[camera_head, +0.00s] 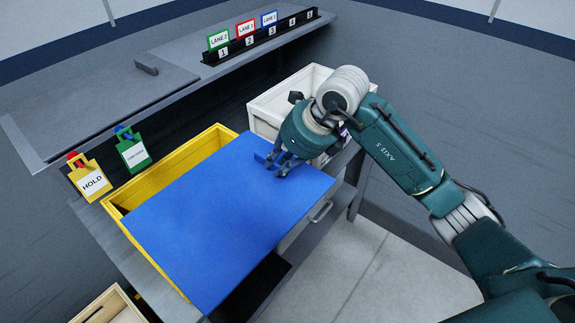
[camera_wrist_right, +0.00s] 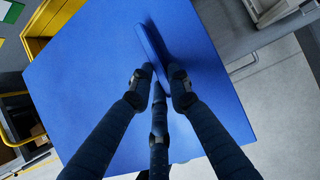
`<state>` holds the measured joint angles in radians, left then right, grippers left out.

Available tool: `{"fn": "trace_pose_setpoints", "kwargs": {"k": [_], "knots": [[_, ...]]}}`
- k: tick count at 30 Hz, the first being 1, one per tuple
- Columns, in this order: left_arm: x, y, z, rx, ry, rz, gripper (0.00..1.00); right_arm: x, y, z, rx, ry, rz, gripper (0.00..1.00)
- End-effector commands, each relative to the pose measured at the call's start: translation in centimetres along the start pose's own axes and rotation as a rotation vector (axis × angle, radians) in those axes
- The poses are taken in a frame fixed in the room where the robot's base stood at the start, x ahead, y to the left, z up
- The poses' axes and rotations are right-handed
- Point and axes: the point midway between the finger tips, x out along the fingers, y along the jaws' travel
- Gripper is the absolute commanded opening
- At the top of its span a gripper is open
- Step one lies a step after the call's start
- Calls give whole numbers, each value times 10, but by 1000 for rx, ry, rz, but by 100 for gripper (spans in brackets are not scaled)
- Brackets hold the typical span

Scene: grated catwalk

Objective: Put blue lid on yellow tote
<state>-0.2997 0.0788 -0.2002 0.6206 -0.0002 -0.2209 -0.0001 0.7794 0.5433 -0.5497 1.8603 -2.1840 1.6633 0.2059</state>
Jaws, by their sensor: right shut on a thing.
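The blue lid (camera_head: 210,225) is a large flat panel with a raised handle (camera_wrist_right: 152,48). It overlaps the yellow tote (camera_head: 168,180) but is offset toward the front right, so the tote's left and back rims show. The lid's front part hides the rest of the tote. I cannot tell whether the lid touches the rim. My right gripper (camera_head: 275,165) is shut on the lid's handle near its back right part; its fingers (camera_wrist_right: 158,85) also show in the right wrist view. My left gripper is not in view.
A white crate (camera_head: 265,105) stands behind the lid. A grey shelf (camera_head: 85,90) with lane signs (camera_head: 245,30) is at the back. A wooden box (camera_head: 108,305) sits front left.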

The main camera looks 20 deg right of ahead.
Motion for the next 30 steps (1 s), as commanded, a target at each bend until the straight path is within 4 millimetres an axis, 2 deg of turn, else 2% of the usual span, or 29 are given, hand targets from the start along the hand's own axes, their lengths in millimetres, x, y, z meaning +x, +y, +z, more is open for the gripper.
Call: {"fn": "trace_pose_setpoints", "kwargs": {"k": [5, 30], "knots": [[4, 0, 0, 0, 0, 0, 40, 14, 1, 12, 0, -4, 1, 0], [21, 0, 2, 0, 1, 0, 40, 52, 4, 84, 0, -5, 1, 0]]}}
